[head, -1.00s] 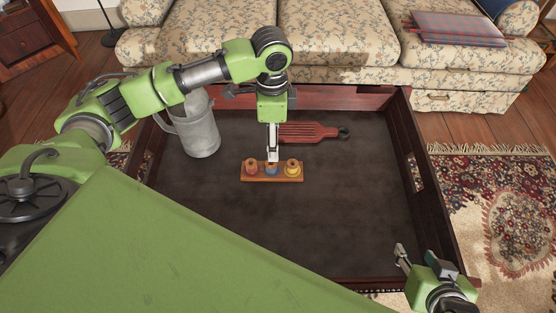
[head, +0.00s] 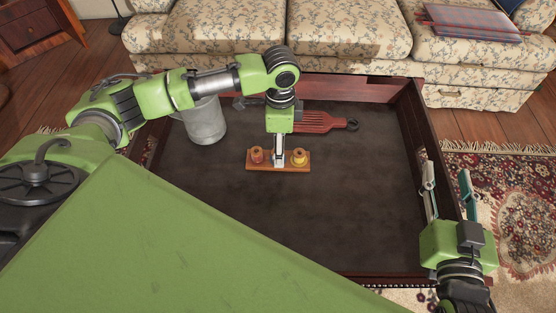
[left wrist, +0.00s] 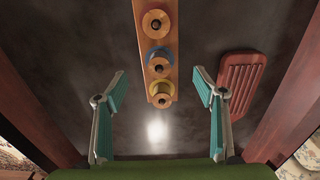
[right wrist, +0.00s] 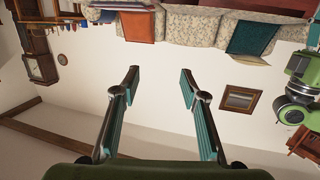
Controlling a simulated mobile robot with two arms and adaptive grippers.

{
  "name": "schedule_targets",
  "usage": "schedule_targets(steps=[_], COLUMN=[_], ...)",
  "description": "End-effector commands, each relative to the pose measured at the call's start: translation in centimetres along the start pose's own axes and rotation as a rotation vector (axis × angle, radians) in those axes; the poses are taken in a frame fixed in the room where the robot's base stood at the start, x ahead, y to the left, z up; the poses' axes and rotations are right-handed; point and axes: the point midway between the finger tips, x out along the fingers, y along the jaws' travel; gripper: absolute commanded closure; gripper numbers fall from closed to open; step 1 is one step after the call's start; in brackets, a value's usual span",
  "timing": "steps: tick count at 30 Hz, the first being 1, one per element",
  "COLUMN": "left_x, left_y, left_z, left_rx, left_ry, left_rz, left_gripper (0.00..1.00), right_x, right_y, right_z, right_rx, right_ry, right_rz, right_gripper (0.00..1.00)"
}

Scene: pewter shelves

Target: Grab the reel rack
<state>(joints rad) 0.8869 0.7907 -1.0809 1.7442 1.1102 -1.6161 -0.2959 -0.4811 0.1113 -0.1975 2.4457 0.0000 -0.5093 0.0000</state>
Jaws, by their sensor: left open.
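The reel rack (head: 265,167) is a small wooden board with a row of reels, standing on the dark bottom of a shallow wooden tray-like table. Its red-brown and yellow reels show in the head view; my left gripper (head: 278,163) hides the middle. In the left wrist view the rack (left wrist: 154,38) shows an orange, a blue and a yellow reel. My open left gripper (left wrist: 158,76) points down over it, fingers on either side of its line, apart from it. My right gripper (head: 446,175) is open and empty at the right; its fingers also show in the right wrist view (right wrist: 159,72).
A red slotted paddle (head: 318,122) lies just behind the rack. A grey metal jug (head: 206,123) stands at the back left. The table's raised dark-red wall (head: 412,135) surrounds the area. Its bottom is clear in front and to the right of the rack.

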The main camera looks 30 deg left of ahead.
Motion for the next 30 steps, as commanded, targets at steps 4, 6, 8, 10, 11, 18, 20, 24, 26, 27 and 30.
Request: schedule_targets(steps=[4, 6, 8, 10, 11, 18, 20, 24, 26, 27, 30], left_x=[1.0, 1.8, 2.4, 3.1, 3.4, 5.1, 5.3, 5.5, 5.5, 5.5, 5.5], left_y=[0.1, 0.1, 0.1, 0.1, 0.1, 0.1, 0.0, 0.0, 0.0, 0.0, 0.0], left_z=[0.0, 0.0, 0.0, 0.0, 0.0, 0.0, 0.0, 0.0, 0.0, 0.0, 0.0], left_rx=[0.000, 0.000, 0.000, 0.000, 0.000, 0.000, 0.001, 0.001, 0.001, 0.001, 0.001], left_ry=[-0.002, -0.002, -0.001, -0.001, -0.001, -0.001, -0.001, 0.000, 0.000, 0.000, 0.000], left_rz=[0.002, 0.002, 0.002, 0.002, 0.002, 0.001, 0.001, 0.000, 0.000, 0.000, 0.000], left_gripper=[0.36, 0.36, 0.36, 0.36, 0.36, 0.36, 0.36, 0.36, 0.36, 0.36, 0.41], right_x=[0.2, 0.2, 0.1, -0.1, -0.3, -1.6, -1.8, -2.1, -2.1, -2.1, -2.1], right_y=[-0.2, -0.4, -0.6, -0.7, -0.8, -1.2, -1.3, -1.3, -1.3, -1.3, -1.3], right_z=[-1.5, -2.8, -4.0, -5.4, -6.0, -9.8, -10.3, -10.9, -10.9, -10.9, -10.9], right_rx=[0.001, 0.002, 0.004, 0.005, 0.006, 0.012, 0.012, 0.013, 0.013, 0.013, 0.013], right_ry=[0.076, 0.139, 0.196, 0.263, 0.291, 0.479, 0.504, 0.529, 0.530, 0.529, 0.529], right_rz=[-0.005, -0.009, -0.012, -0.016, -0.017, -0.027, -0.028, -0.030, -0.030, -0.030, -0.030], right_gripper=[0.60, 0.60, 0.60, 0.60, 0.60, 0.60, 0.60, 0.60, 0.60, 0.60, 0.60])
